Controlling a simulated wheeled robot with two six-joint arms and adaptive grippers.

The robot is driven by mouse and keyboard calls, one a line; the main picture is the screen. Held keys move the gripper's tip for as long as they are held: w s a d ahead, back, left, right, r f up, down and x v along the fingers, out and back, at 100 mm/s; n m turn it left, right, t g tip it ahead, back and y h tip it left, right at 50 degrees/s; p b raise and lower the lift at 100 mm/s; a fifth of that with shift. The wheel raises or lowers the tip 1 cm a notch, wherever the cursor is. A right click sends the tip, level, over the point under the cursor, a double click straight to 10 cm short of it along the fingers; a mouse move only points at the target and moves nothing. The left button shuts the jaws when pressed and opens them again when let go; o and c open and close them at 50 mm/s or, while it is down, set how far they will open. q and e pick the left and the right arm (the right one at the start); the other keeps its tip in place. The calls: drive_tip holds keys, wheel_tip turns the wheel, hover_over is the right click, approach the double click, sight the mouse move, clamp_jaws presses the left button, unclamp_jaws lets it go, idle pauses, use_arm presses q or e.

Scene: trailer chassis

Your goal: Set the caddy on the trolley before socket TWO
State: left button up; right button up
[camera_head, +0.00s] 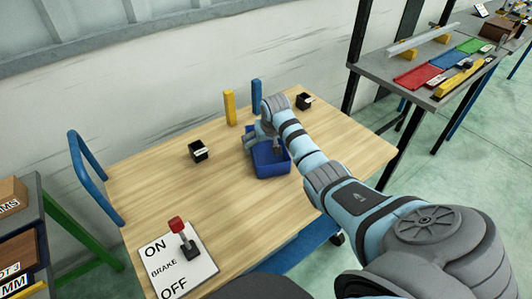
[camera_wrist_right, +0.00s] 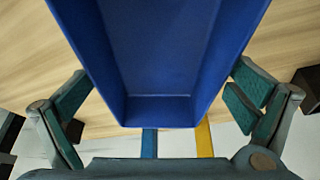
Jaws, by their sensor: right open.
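The blue caddy (camera_head: 271,168) is an open box on the wooden top of the trolley (camera_head: 160,200), right of its middle. My right gripper (camera_head: 265,140) is over the caddy's far side. In the right wrist view the caddy (camera_wrist_right: 160,60) lies between the spread fingers of the right gripper (camera_wrist_right: 160,110), with gaps on both sides, so it is open. Two small black blocks with pale labels, which look like sockets, stand on the trolley: one at left (camera_head: 198,151), one at far right (camera_head: 304,101). Their labels are too small to read. My left gripper is out of view.
A yellow post (camera_head: 230,107) and a blue post (camera_head: 256,95) stand at the trolley's back edge. A brake panel (camera_head: 175,262) with a red-knobbed lever (camera_head: 180,228) lies at front left. A blue handle (camera_head: 90,175) rises at the left end. A grey workbench (camera_head: 395,66) stands at right.

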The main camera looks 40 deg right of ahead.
sight(267, 149)
drive_tip(key=shift+s+b+x, duration=0.2)
drive_tip(key=shift+b+x, duration=0.25)
drive_tip(key=shift+x, duration=0.75)
drive_tip(key=c, duration=1.1)
